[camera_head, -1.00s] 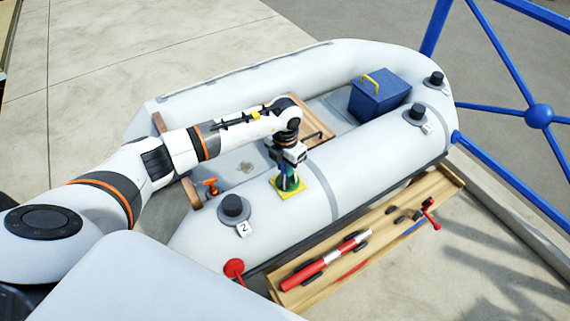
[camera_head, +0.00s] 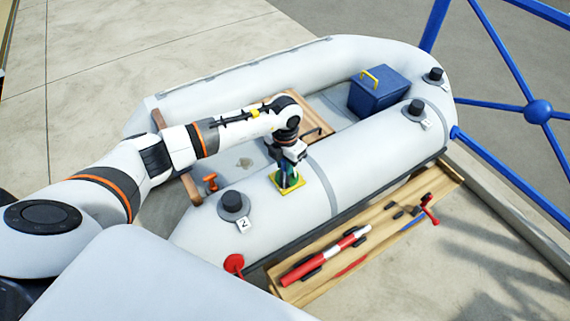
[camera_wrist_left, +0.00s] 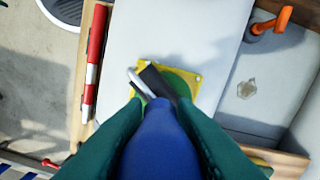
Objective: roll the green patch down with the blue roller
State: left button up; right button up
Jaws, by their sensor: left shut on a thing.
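The green patch (camera_wrist_left: 190,80) lies inside a yellow square (camera_wrist_left: 201,69) on the near grey tube of the inflatable boat (camera_head: 240,212). The yellow square also shows in the head view (camera_head: 294,187). The blue roller (camera_wrist_left: 160,140) has a thick blue handle, a bent metal rod and a dark roller head over the patch. My left gripper (camera_head: 288,172) is shut on the handle, with green fingers on both sides of it in the wrist view. The roller head overlaps the patch; whether it presses on it I cannot tell. My right gripper is not in view.
A wooden tray (camera_head: 290,294) beside the boat holds a red and white cylinder (camera_head: 326,255) and small tools. A blue box (camera_head: 378,92) sits inside the boat. Black valves (camera_head: 233,202) and an orange fitting (camera_head: 210,182) stand near the arm. Blue railing is at right.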

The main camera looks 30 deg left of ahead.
pick_arm(q)
jog(key=shift+w+a+b, duration=0.65)
jog(key=shift+w+a, duration=0.05)
jog(key=shift+w, duration=0.15)
jog(key=shift+s+d, duration=0.15)
jog(key=shift+s, duration=0.05)
jog(key=shift+s+d+p, duration=0.65)
jog(key=shift+s+p, duration=0.15)
jog(key=shift+s, duration=0.05)
jog(key=shift+w+a, duration=0.2)
jog(key=shift+w, duration=0.05)
jog(key=shift+w+a+b, duration=0.5)
jog(key=shift+w+b, duration=0.15)
jog(key=shift+b, duration=0.2)
jog(key=shift+w+a, duration=0.1)
jog(key=shift+w, duration=0.05)
jog(key=shift+s, duration=0.25)
jog(key=shift+s+d+p, duration=0.7)
jog(key=shift+s+d, duration=0.05)
jog(key=shift+s, duration=0.05)
jog(key=shift+w+a, duration=0.1)
jog(key=shift+w, duration=0.1)
dwell(0.4)
